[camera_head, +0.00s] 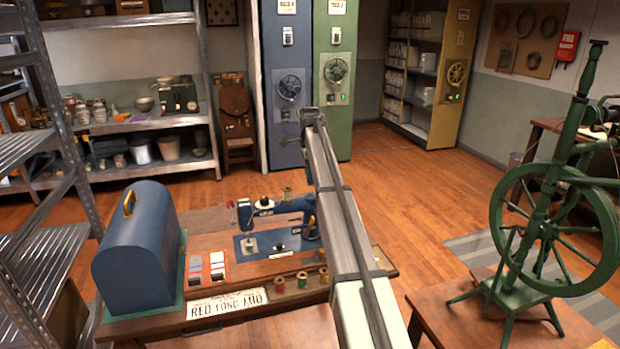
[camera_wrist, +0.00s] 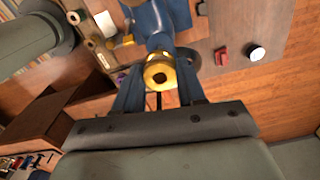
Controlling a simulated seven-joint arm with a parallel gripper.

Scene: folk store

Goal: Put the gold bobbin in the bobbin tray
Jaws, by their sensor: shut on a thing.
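A gold bobbin (camera_wrist: 160,72) with a dark centre hole sits between the two dark blue fingers of my gripper (camera_wrist: 160,88) in the wrist view. The fingers are shut on it from both sides. The blue sewing machine (camera_wrist: 160,18) lies close behind it in that view. In the head view my arm hides the gripper and the held bobbin.
The sewing machine (camera_head: 268,212) stands on the table. A blue domed case (camera_head: 137,250) is at its left, with a lettered plate (camera_head: 228,304) in front. A spool (camera_head: 287,192) stands behind the machine. A green spinning wheel (camera_head: 545,215) stands at the right.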

